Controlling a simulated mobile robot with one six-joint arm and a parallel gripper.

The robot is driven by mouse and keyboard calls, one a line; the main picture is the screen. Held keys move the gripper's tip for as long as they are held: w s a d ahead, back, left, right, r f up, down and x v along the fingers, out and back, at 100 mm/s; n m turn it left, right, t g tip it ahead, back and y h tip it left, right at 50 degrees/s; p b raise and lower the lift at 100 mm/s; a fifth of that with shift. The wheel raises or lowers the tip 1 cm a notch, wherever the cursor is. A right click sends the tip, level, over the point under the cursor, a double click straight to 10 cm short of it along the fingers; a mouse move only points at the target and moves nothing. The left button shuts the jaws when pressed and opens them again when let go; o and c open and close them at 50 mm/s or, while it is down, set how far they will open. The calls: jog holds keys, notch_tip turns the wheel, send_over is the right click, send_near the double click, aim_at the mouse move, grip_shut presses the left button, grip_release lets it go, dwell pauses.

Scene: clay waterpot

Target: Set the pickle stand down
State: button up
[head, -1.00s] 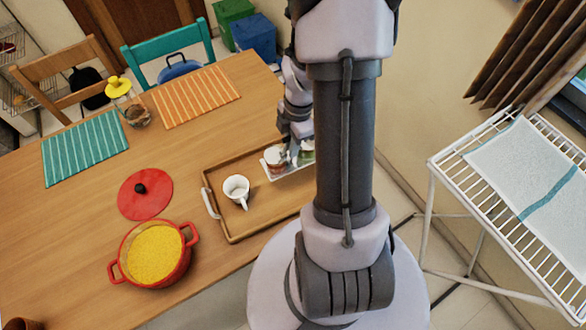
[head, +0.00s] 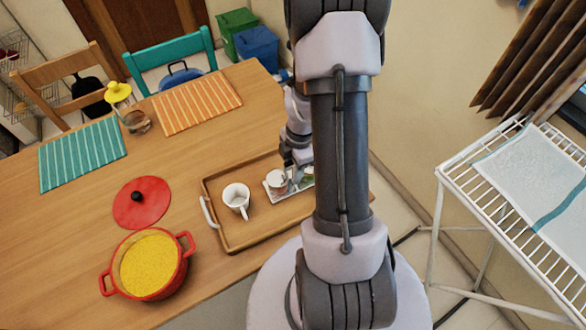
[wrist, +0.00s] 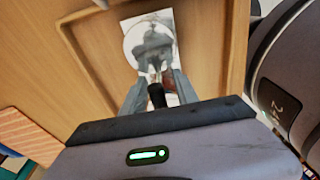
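The pickle stand (head: 268,194) is a small white rectangular holder with a pale, reddish jar and something green on it. It is over the right part of the wooden tray (head: 232,246), inside its rim, right of a white cup (head: 236,197). I cannot tell whether its base touches the tray. My gripper (head: 293,172) is above the stand. In the wrist view the fingers (wrist: 159,78) close in on the stand's upright handle, with its dark top (wrist: 157,95) between them. The white base (wrist: 130,22) shows beyond. My arm hides the tray's right side.
A red pot of yellow food (head: 150,265) and its red lid (head: 142,203) are left of the tray. A white rack (head: 455,170) stands at right. The tray's front part is clear.

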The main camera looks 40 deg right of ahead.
jog(key=r+p, duration=0.1)
jog(key=r, duration=0.3)
jog(key=d+r+p, duration=0.1)
jog(key=r+p, duration=0.1)
jog(key=r, duration=0.2)
jog(key=r+p, duration=0.2)
jog(key=r, duration=0.2)
jog(key=shift+s+d+r, duration=0.2)
jog(key=w+a+r+m+t, duration=0.25)
jog(key=a+r+m, duration=0.65)
jog(key=a+r, duration=0.65)
jog(key=s+a+r+m+t+b, duration=0.2)
jog(key=s+a+r+m+t, duration=0.1)
jog(key=s+a+m, duration=0.6)
jog(key=shift+a+r+m+y, duration=0.3)
jog(key=shift+a+r+m, duration=0.1)
jog(key=shift+a+r, duration=0.25)
